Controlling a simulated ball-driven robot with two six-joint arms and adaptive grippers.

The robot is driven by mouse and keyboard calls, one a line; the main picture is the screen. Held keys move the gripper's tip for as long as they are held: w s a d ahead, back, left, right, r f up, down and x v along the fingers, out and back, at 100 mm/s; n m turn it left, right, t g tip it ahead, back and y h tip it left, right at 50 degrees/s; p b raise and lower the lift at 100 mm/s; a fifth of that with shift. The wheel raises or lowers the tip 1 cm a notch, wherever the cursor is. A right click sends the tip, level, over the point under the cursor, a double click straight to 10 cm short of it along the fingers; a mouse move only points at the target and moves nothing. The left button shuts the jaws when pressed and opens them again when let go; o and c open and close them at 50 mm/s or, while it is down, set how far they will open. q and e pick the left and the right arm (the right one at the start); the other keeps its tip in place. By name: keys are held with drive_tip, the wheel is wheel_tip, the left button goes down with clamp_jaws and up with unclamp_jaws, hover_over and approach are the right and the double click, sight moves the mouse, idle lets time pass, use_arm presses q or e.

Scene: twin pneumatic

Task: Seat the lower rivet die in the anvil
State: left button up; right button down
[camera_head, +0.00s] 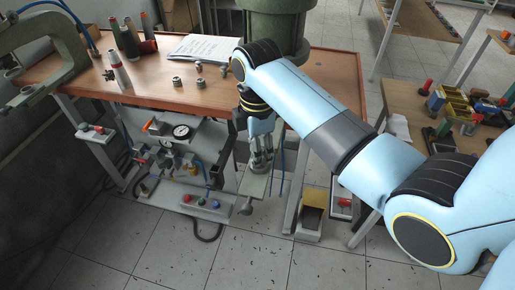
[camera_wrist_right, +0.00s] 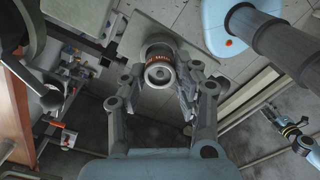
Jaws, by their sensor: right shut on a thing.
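My right gripper (camera_head: 262,168) hangs pointing down in front of the bench, above a pale plate (camera_head: 252,185). In the right wrist view its two fingers (camera_wrist_right: 162,88) are closed on the sides of a small grey round die (camera_wrist_right: 160,74) with a dark hollow in its top. A round part with orange-red lettering (camera_wrist_right: 158,56), probably the anvil, shows right at the die. I cannot tell whether the die is down in it or just above it. My left gripper (camera_wrist_right: 276,114) appears small at the lower right of the wrist view; its fingers are too small to judge.
The wooden bench (camera_head: 150,90) carries several small grey cylinders (camera_head: 177,82), coloured-capped bottles (camera_head: 131,38) and papers (camera_head: 205,47). The green press body (camera_head: 275,22) stands behind my arm. A lower shelf (camera_head: 170,190) holds a gauge (camera_head: 182,132). A side table (camera_head: 400,100) with bins is at right.

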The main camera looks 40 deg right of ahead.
drive_tip(key=shift+f+b, duration=0.5)
drive_tip(key=shift+f, duration=0.6)
drive_tip(key=c, duration=0.9)
unclamp_jaws()
drive_tip(key=shift+r, duration=0.15)
wheel_tip(320, 180, up, 7)
drive_tip(key=shift+r, duration=0.2)
